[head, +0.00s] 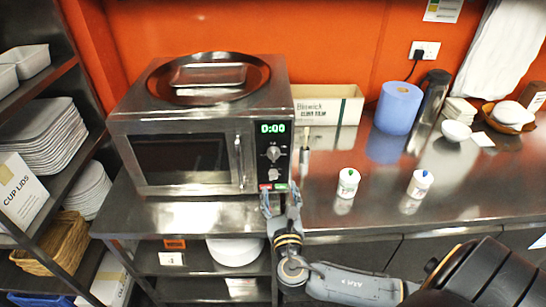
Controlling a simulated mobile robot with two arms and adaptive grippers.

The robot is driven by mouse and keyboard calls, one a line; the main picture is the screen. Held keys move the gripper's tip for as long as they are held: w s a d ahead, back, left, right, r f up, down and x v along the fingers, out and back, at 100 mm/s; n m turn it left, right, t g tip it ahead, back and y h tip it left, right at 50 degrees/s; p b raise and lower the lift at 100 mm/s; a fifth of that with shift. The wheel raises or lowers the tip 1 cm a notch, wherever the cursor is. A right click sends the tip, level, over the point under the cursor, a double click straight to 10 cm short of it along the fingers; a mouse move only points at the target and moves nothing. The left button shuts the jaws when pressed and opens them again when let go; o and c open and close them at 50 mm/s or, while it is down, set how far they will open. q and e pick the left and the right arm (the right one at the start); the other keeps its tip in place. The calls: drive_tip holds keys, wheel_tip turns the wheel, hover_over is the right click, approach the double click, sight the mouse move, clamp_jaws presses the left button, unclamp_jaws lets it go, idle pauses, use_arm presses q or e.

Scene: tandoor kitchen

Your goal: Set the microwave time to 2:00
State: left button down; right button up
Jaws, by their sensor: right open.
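The steel microwave (184,154) stands on the metal counter with its door shut. Its green display (272,128) reads 0:00. A round dial (273,153) sits below the display, with a smaller control (273,175) under it. Small red and green buttons (273,187) are at the bottom of the panel. My right gripper (280,198) is open and empty, just in front of the panel's lower edge near these buttons. I cannot tell whether it touches them. My left gripper is not in view.
A round tray (170,82) lies on top of the microwave. A box (335,104), two small white bottles (348,182) (420,183), a blue roll (399,107) and a white bowl (456,130) stand to the right. A shelf rack (75,150) is at left.

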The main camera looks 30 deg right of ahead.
sight(274, 158)
drive_tip(key=p+x, duration=0.3)
drive_tip(key=x, duration=0.9)
drive_tip(key=shift+w, duration=0.1)
drive_tip(key=shift+w+d+f, duration=0.1)
drive_tip(key=shift+w+d, duration=0.3)
drive_tip(key=shift+w, duration=0.2)
drive_tip(key=shift+c, duration=0.4)
drive_tip(key=c, duration=1.1)
